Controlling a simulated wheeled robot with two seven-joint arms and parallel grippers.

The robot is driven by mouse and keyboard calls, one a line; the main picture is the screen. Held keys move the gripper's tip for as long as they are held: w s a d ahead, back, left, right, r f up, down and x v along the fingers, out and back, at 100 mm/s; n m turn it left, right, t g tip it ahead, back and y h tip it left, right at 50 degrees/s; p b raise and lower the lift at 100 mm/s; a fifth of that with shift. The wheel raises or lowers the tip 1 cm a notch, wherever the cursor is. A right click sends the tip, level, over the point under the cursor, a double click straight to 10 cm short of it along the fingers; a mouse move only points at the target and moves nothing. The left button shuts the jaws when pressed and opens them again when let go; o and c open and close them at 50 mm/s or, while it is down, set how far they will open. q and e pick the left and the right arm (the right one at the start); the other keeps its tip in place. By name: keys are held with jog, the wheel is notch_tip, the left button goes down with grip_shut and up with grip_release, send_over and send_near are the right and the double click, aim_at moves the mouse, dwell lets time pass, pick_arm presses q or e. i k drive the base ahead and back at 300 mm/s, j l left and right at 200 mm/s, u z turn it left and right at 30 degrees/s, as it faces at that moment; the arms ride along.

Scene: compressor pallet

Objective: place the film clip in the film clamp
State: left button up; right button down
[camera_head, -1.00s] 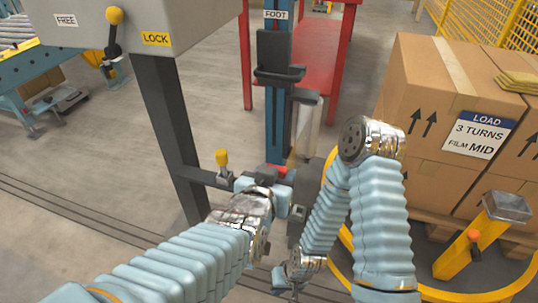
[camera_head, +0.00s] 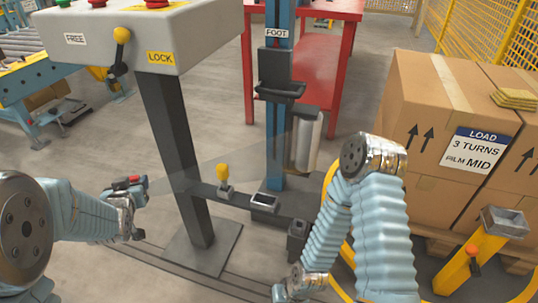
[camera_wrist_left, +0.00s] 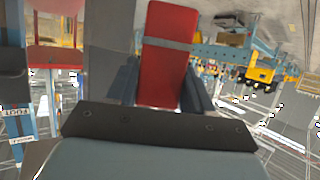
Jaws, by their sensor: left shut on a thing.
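The film clip is a red block with a grey band in the left wrist view (camera_wrist_left: 168,65); in the head view it is small and red-topped (camera_head: 128,183). My left gripper (camera_head: 134,192) is shut on it, left of the dark control post. A faint see-through film spreads from the clip toward the film roll (camera_head: 305,142) on the blue mast. At the right, a yellow post with an open metal top (camera_head: 505,222) and an orange knob looks like the film clamp; its top appears empty. My right gripper (camera_head: 284,292) is low at the bottom edge, its fingers unclear.
A small metal holder (camera_head: 264,202) and a yellow-knobbed lever (camera_head: 223,178) sit on a low bar beside the control post (camera_head: 172,140). The grey control box (camera_head: 150,35) overhangs the left side. Stacked cartons (camera_head: 430,110) stand behind the yellow post.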

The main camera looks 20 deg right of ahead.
aim_at(502, 224)
jog(key=k+l, duration=0.2)
jog(key=l, duration=0.2)
jog(key=k+l, duration=0.2)
jog(key=l, duration=0.2)
jog(key=k+l, duration=0.2)
jog(key=l, duration=0.25)
jog(key=k+l, duration=0.2)
jog(key=l, duration=0.2)
